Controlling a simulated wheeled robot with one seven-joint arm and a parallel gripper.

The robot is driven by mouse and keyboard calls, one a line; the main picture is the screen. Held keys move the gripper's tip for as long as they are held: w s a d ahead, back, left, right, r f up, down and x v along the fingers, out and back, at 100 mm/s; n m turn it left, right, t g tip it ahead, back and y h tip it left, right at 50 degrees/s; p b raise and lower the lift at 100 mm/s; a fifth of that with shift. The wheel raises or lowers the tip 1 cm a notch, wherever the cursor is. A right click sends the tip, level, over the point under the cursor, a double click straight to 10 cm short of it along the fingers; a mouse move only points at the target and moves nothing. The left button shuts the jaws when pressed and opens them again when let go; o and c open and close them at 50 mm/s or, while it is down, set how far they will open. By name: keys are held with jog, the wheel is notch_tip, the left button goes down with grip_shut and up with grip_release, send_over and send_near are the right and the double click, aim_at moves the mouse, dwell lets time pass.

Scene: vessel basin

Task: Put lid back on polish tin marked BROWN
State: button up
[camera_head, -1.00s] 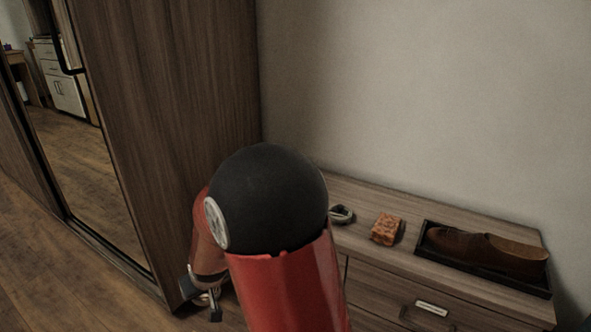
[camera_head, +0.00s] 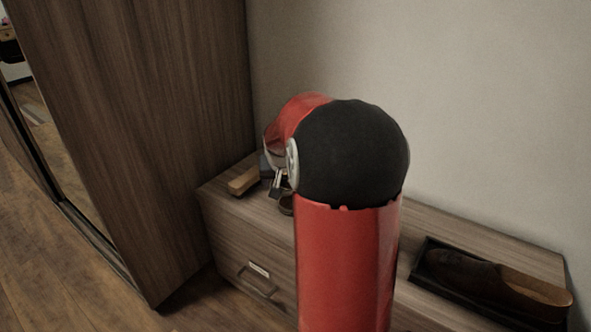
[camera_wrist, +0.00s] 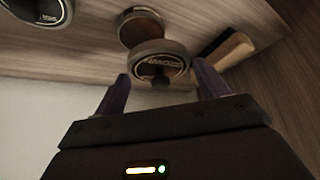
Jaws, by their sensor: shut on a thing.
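In the wrist view, my gripper (camera_wrist: 160,72) is shut on a round grey metal lid (camera_wrist: 172,50) with a dark label and a dark knob, one finger at each side of its rim. The label lettering is too small to read surely. Just beyond the lid, an open tin (camera_wrist: 140,30) with brown contents stands on the wooden top, partly covered in view by the lid. Another round tin or lid (camera_wrist: 42,14) with a dark label is cut off at the upper left. In the head view, my gripper (camera_head: 277,184) is above the cabinet, partly hidden by my arm.
A brush with a pale wooden back (camera_wrist: 228,48) lies to the right of the open tin; it also shows in the head view (camera_head: 243,182). A brown shoe (camera_head: 485,278) lies in a black tray (camera_head: 415,272) on the cabinet (camera_head: 232,215). A tall wardrobe (camera_head: 130,120) stands left.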

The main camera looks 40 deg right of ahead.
jog(key=shift+s+d+r, duration=0.1)
jog(key=shift+d+r, duration=0.15)
jog(key=shift+d, duration=0.35)
jog(key=shift+s+d+r, duration=0.1)
jog(key=shift+d+r, duration=0.1)
jog(key=shift+d, duration=0.35)
jog(key=shift+f+b, duration=2.5)
jog(key=shift+f, duration=0.6)
jog(key=shift+a+r, duration=0.1)
jog(key=shift+f+b, duration=0.2)
jog(key=shift+b, duration=0.1)
jog(key=o, duration=1)
jog(key=shift+o, duration=0.3)
jog(key=shift+r, duration=0.1)
